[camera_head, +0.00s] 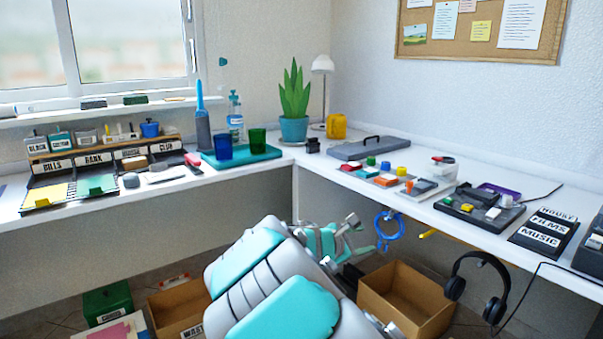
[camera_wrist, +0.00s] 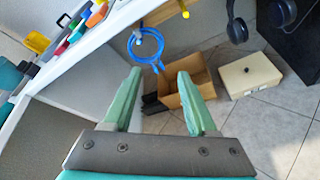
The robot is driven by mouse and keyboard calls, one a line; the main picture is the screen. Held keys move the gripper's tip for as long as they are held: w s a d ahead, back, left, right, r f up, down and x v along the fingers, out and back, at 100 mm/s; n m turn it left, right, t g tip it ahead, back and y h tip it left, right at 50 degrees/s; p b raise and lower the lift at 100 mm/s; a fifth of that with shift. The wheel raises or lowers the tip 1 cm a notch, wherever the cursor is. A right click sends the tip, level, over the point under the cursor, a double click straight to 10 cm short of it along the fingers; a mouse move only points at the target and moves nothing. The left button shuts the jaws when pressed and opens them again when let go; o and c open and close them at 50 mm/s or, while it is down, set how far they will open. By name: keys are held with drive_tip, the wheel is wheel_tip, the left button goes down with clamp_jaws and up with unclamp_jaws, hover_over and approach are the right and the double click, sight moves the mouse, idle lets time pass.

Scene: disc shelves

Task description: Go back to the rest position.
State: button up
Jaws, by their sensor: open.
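My gripper (camera_head: 362,235) is held low in front of the desk corner, below the level of the desktop. In the wrist view its two green fingers (camera_wrist: 160,75) stand well apart with nothing between them. The gripper is open and empty. My white and teal arm covers the lower middle of the head view and hides part of the floor.
The white desk (camera_head: 400,205) runs along both walls and holds many items. A blue cable coil (camera_head: 388,230) and black headphones (camera_head: 480,285) hang at its right front edge. A cardboard box (camera_head: 405,300) stands on the floor below; a cream box (camera_wrist: 248,75) stands beside it.

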drive_tip(key=s+d+f+m+g+y, duration=0.1)
drive_tip(key=s+d+m+g, duration=0.45)
drive_tip(key=s, duration=0.65)
drive_tip(key=s+d+f+m+g, duration=0.1)
drive_tip(key=s+d+m+g, duration=0.1)
drive_tip(key=s+d+m, duration=0.8)
drive_tip(key=s+a+f+m+g+y, duration=0.1)
drive_tip(key=s+a+f+y, duration=0.1)
drive_tip(key=s+a, duration=0.3)
drive_tip(key=s+a+f+m+g+y, duration=0.1)
drive_tip(key=s+a+y, duration=0.3)
drive_tip(key=s, duration=0.7)
drive_tip(key=s+a+f+m+g+y, duration=0.2)
drive_tip(key=s+a, duration=0.4)
drive_tip(key=s, duration=0.3)
drive_tip(key=shift+a+f+y, duration=0.15)
drive_tip(key=shift+f+y, duration=0.25)
drive_tip(key=shift+f, duration=0.4)
drive_tip(key=shift+s, duration=0.1)
